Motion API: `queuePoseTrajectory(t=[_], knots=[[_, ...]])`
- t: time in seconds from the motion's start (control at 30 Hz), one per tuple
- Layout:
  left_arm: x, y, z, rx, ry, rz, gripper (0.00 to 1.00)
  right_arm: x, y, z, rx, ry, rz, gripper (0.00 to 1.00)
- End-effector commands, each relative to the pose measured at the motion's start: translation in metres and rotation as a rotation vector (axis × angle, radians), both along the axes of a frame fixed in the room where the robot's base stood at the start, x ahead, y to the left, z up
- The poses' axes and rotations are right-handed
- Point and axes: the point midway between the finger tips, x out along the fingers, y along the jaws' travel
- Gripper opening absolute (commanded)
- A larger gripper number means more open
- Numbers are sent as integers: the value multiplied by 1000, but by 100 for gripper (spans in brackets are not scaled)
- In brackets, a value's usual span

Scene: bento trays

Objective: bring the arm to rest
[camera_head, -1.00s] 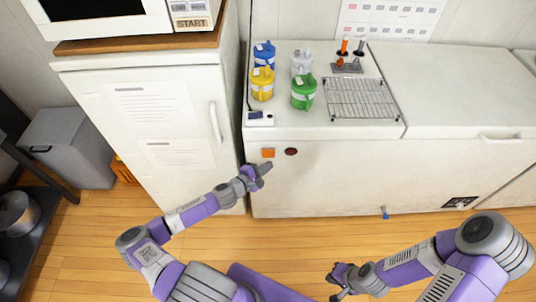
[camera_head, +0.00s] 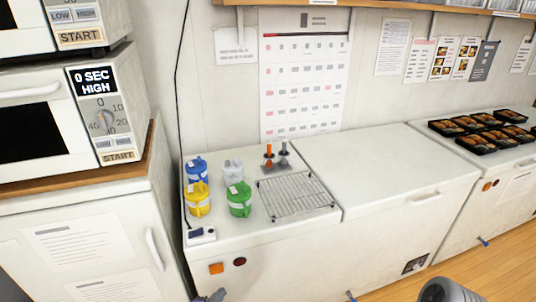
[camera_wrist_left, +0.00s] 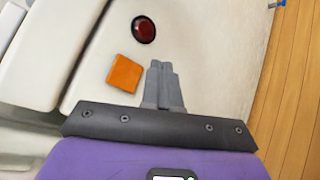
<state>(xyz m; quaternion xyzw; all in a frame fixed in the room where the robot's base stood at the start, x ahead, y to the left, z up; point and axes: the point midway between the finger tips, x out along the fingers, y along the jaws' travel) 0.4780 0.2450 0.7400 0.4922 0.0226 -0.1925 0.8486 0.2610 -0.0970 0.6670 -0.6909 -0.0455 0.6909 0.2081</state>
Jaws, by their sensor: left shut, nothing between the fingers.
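My left gripper (camera_head: 211,296) barely shows at the bottom edge of the head view, in front of the white chest freezer (camera_head: 262,250). In the left wrist view the two grey fingers of my left gripper (camera_wrist_left: 162,68) lie together, shut and empty. They point towards the freezer's front face, near an orange square (camera_wrist_left: 125,73) and a dark red round button (camera_wrist_left: 143,29). A grey rounded joint of my right arm (camera_head: 448,291) shows at the bottom right of the head view. My right gripper is out of view.
Blue (camera_head: 196,171), yellow (camera_head: 198,199), green (camera_head: 239,200) and clear (camera_head: 233,172) lidded jugs stand on the freezer beside a wire rack (camera_head: 295,195). Microwaves (camera_head: 50,118) sit at left. Several black bento trays (camera_head: 476,144) lie at right. The right freezer lid (camera_head: 380,170) is clear.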

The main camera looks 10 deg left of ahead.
Motion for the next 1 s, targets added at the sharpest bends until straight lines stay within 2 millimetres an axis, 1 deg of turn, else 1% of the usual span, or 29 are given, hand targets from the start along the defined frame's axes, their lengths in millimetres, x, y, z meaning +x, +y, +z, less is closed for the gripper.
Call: queuePoseTrajectory(t=[0.07, 0.13, 0.17, 0.2, 0.23, 0.27, 0.3, 0.37, 0.4, 0.47, 0.5, 0.57, 0.63, 0.7, 0.8, 0.9, 1.0], knots=[[-1, -14, -1, 8, 6, -38, 0, 0, 0, 0, 0, 0, 0, 0], [-4, -40, -4, 23, 20, -109, 0, 0, 0, 0, 0, 0, 0, 0], [-6, -56, -6, 34, 27, -151, 0, 0, 0, 0, 0, 0, 0, 0], [-13, -80, -9, 52, 41, -219, 0, 0, 0, 0, 0, 0, 0, 0], [-19, -99, -12, 70, 53, -278, 0, 0, 0, 0, 0, 0, 0, 0], [-27, -119, -16, 91, 66, -341, 0, 0, 0, 0, 0, 0, 0, 0], [-40, -143, -22, 121, 86, -426, 0, 0, 0, 0, 0, 0, 0, 0], [-62, -174, -31, 171, 115, -546, 0, 0, 0, 0, 0, 0, 0, 0], [-78, -190, -38, 207, 135, -622, 0, 0, 0, 0, 0, 0, 0, 0], [-103, -209, -48, 264, 164, -730, 0, 0, 0, 0, 0, 0, 0, 0], [-118, -217, -54, 305, 183, -797, 0, 0, 0, 0, 0, 0, 0, 0], [-141, -225, -63, 371, 211, -893, 0, 0, 0, 0, 0, 0, 0, 0], [-165, -227, -72, 454, 241, -994, 0, 0, 0, 0, 0, 0, 0, 0], [-185, -222, -79, 543, 271, -1083, 0, 0, 0, 0, 0, 0, 0, 0], [-206, -207, -85, 678, 308, -1186, 0, 0, 0, 0, 0, 0, 0, 0], [-216, -187, -85, 809, 336, -1258, 0, 0, 0, 0, 0, 0, 0, 0], [-219, -169, -81, 918, 355, -1299, 0, 0, 0, 0, 0, 0, 0, 0]])
